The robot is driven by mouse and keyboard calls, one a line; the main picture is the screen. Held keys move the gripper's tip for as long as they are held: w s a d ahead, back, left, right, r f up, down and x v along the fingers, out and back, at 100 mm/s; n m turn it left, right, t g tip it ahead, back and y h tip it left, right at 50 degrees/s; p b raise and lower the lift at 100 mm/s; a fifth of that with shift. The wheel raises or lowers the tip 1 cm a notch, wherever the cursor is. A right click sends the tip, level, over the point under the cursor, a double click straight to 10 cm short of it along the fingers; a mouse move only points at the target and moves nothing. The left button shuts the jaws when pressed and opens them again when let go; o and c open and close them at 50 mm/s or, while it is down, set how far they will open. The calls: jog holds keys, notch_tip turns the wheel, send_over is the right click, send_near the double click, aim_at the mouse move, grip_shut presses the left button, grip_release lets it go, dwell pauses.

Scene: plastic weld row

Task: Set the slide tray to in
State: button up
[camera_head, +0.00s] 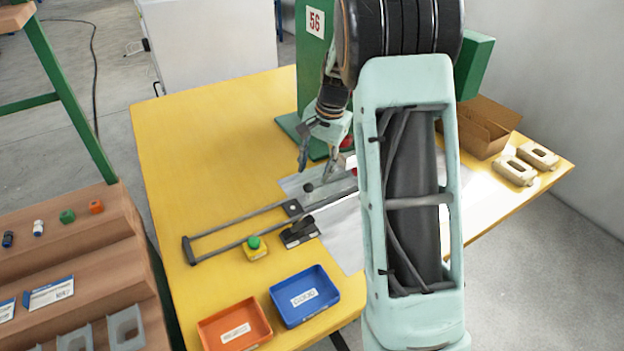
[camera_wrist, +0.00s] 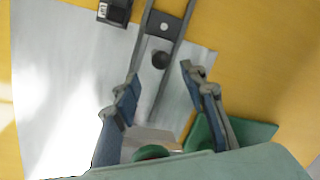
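The slide tray shows as a small dark plate (camera_head: 292,208) with a light round spot, set between two long dark rails (camera_head: 235,215). A black round knob (camera_head: 308,187) stands beside the plate on the side toward the press. In the wrist view the plate (camera_wrist: 167,25) is near the top, with the knob (camera_wrist: 160,60) below it. My gripper (camera_head: 317,170) is open and points down near the knob, on the press side of it. In the wrist view the fingers of my gripper (camera_wrist: 162,82) are spread, with the knob ahead between them and apart from both.
A green press (camera_head: 312,75) marked 56 stands behind; my arm hides much of it. A green button box (camera_head: 256,248) and a black device (camera_head: 300,232) sit beside the rails. Orange (camera_head: 235,328) and blue (camera_head: 304,296) bins stand in front. The table's left back (camera_head: 200,140) is clear.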

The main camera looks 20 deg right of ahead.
notch_tip(320, 180, up, 6)
jog(key=d, duration=0.1)
jog(key=shift+s, duration=0.4)
